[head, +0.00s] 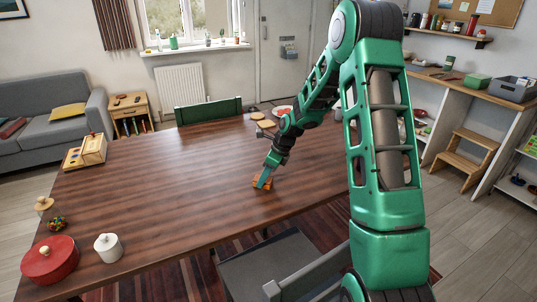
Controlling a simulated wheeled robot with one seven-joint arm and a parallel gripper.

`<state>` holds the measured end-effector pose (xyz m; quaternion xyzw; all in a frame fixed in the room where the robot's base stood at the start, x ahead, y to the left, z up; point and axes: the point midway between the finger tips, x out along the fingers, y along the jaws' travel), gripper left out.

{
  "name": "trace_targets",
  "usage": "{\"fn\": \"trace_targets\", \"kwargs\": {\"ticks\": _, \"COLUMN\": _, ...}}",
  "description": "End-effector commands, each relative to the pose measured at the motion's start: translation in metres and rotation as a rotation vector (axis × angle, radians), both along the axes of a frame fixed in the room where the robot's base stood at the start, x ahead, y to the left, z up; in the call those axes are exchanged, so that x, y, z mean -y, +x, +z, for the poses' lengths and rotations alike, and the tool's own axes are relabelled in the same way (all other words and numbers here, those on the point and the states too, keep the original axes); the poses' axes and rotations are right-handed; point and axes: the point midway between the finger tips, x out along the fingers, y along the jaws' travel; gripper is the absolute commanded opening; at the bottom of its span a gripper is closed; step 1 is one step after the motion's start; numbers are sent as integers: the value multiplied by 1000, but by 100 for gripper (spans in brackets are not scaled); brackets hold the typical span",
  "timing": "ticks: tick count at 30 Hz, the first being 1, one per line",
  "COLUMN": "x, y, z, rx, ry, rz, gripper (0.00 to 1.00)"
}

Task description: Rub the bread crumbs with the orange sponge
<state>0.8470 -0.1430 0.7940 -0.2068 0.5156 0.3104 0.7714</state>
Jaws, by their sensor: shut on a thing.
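My gripper (264,177) reaches down to the wooden table (170,190) near its middle. It is shut on the orange sponge (262,184), which is small in view and sits at the table surface. The fingers cover part of the sponge. I cannot make out any bread crumbs; they may be too small to see or hidden by the sponge and gripper.
A red pot (48,262), a white jar (108,248) and a small bowl of colourful pieces (56,224) stand at the near left. Round boards (265,124) lie behind my arm. A chair (270,270) stands in front.

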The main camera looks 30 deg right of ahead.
Motion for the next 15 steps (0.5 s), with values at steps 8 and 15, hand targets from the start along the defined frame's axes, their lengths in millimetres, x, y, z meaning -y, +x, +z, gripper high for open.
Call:
{"fn": "trace_targets", "kwargs": {"ticks": 8, "x": -9, "y": -1, "z": 4, "rx": 0, "ry": 0, "rz": -13, "gripper": 13}}
{"fn": "trace_targets", "kwargs": {"ticks": 15, "x": -5, "y": -2, "z": 34, "rx": 0, "ry": 0, "rz": -17, "gripper": 13}}
